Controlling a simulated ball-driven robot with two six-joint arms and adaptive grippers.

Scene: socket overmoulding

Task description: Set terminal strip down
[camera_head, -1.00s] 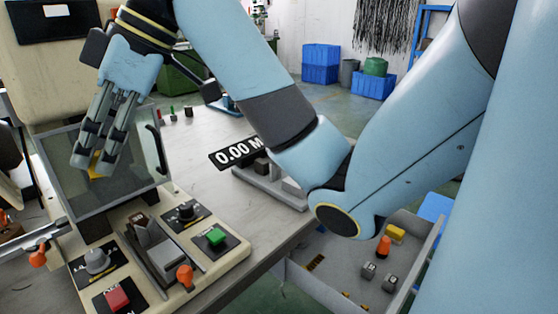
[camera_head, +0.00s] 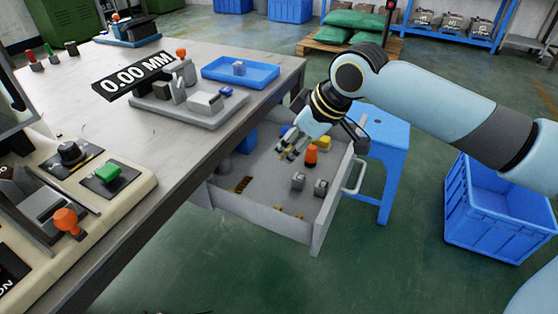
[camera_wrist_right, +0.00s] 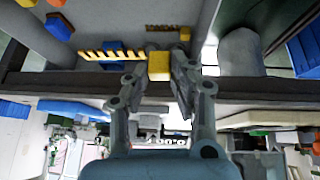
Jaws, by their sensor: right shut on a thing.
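My right gripper (camera_head: 291,150) is over the open drawer below the right end of the bench. It is shut on the terminal strip, a yellow piece with a block-like end (camera_wrist_right: 159,66) between the fingertips in the wrist view. A toothed yellow row reaches left from that block. In the head view the strip is small and mostly covered by the fingers. Whether it touches the drawer floor is not clear. My left gripper is not in view.
In the drawer are an orange knob (camera_head: 310,156), grey cubes (camera_head: 298,181) and brown strips (camera_head: 242,184). A blue stool (camera_head: 385,150) stands right of the drawer and a blue crate (camera_head: 495,215) beyond. On the bench are a blue tray (camera_head: 240,72) and a grey fixture (camera_head: 187,105).

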